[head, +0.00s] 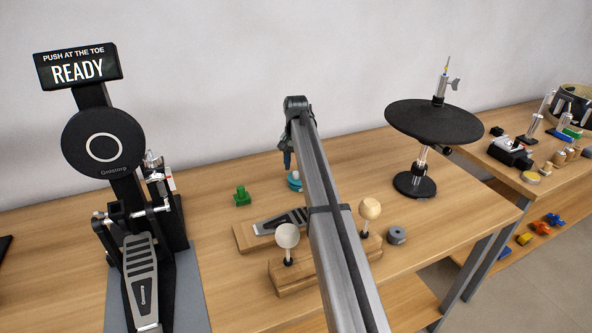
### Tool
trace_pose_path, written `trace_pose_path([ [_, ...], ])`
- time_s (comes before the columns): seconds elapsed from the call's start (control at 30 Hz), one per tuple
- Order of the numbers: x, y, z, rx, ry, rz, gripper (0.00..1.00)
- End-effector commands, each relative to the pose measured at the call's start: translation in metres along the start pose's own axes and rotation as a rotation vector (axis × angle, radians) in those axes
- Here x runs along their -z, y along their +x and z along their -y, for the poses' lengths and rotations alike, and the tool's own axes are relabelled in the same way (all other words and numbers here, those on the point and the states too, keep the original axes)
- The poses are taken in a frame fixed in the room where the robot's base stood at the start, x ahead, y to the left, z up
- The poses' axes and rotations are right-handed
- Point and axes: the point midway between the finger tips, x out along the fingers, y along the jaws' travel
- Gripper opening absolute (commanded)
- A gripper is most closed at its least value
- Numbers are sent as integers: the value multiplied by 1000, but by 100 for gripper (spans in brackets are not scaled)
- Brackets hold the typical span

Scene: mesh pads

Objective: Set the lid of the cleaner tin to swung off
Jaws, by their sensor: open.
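A small teal round object (295,182), which looks to be the cleaner tin, stands on the wooden table behind the small pedal. My arm partly covers its right side. Its lid cannot be told apart clearly at this size. My gripper (287,166) hangs from the far end of my arm, pointing down, just above and to the left of the tin. It is open, with nothing seen in it. Whether a fingertip touches the tin cannot be told.
A small pedal on a wooden board (246,238) and a stand with two round beaters (288,236) are in front. A grey ring (397,236) lies right. A black cymbal pad (433,120) and tall kick pad (103,143) flank the area.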

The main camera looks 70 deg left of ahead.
Motion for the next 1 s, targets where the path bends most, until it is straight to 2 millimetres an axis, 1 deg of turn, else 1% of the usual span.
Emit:
trace_pose_path([
  [0.03, 0, 7, 0, 0, 0, 1, 50],
  [0.2, 0, 19, 0, 0, 0, 1, 50],
  [0.33, 0, 23, 0, 0, 0, 0, 50],
  [0.6, 0, 23, 0, 0, 0, 0, 49],
  [1.0, 0, 23, 0, 0, 0, 0, 11],
])
